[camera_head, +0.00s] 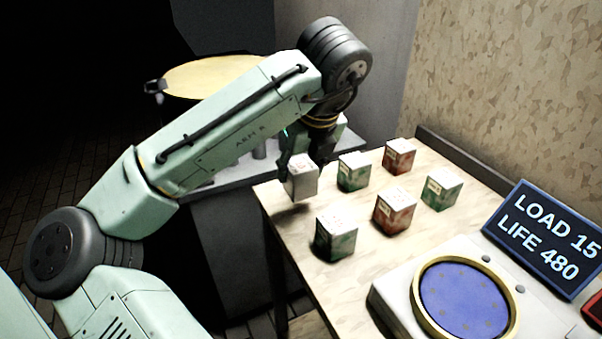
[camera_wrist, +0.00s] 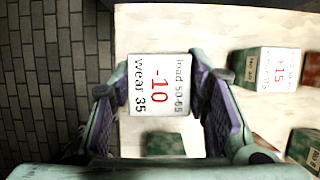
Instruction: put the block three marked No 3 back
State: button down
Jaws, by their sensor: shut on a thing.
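In the wrist view the gripper (camera_wrist: 158,98) has a finger on either side of the block (camera_wrist: 158,122), whose top reads "load 50-65", "-10" and "wear 35". No number mark on the held block is readable. A green-and-white block (camera_head: 353,172) stands just right of it on the table (camera_head: 300,226).
Other blocks on the table are red (camera_head: 399,157), green (camera_head: 441,190), red (camera_head: 394,211) and green (camera_head: 336,239). A pale device with a blue disc (camera_head: 463,299) stands at front right. Its screen (camera_head: 546,240) reads "LOAD 15" and "LIFE 480". A wall closes the back.

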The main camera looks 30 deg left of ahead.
aim_at(301, 177)
jog(key=shift+w+a, duration=0.35)
jog(key=shift+w, duration=0.35)
jog(key=shift+f, duration=1.75)
jog(key=shift+f, duration=0.15)
jog(key=c, duration=0.9)
grip_release()
